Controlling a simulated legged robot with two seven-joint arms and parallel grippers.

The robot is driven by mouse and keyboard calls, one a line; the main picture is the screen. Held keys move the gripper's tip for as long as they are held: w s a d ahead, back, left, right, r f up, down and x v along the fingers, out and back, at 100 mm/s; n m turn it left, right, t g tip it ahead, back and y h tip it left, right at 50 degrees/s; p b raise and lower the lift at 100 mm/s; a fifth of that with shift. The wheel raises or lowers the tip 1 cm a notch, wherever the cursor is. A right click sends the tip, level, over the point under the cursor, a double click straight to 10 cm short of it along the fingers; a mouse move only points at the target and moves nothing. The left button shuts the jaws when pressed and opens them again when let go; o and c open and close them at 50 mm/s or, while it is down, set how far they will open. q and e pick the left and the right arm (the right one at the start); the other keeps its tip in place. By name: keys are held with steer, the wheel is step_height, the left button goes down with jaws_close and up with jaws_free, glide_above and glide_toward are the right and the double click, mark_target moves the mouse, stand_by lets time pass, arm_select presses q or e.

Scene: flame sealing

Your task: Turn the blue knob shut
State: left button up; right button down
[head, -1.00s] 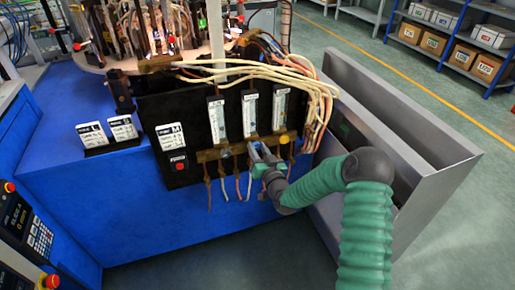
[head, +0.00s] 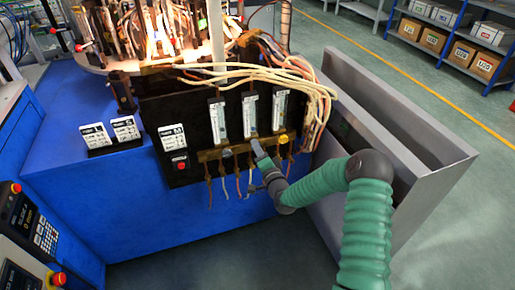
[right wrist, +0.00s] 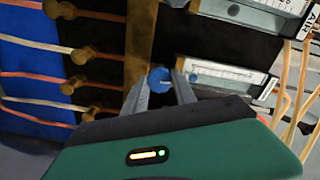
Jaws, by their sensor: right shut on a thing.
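The blue knob (right wrist: 158,78) is a small round knob on the brass bar (right wrist: 141,40) of the black flowmeter panel. In the right wrist view it sits between the tips of my right gripper (right wrist: 160,86), which is shut on it. In the head view my right gripper (head: 258,150) reaches the bar below the middle flowmeter (head: 250,115), and it hides the knob there. The knob's turn angle cannot be told. My left gripper is not in view.
A yellow knob (head: 284,138) is close to the right of my gripper. Hoses and brass fittings (right wrist: 75,84) crowd the panel. Flames (head: 155,40) burn on the machine above. A grey metal bin (head: 400,140) stands to the right, near my arm.

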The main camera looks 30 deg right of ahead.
steer(key=shift+d+f+m, duration=0.15)
steer(key=shift+d+m, duration=0.05)
steer(key=shift+m, duration=0.4)
steer(key=shift+s, duration=0.1)
steer(key=c, duration=1.4)
jaws_free()
steer(key=shift+c, duration=0.2)
steer(key=o, duration=0.4)
steer(key=p+v, duration=0.2)
steer(key=v, duration=1.4)
steer(key=shift+s+a, duration=0.15)
steer(key=shift+s, duration=0.2)
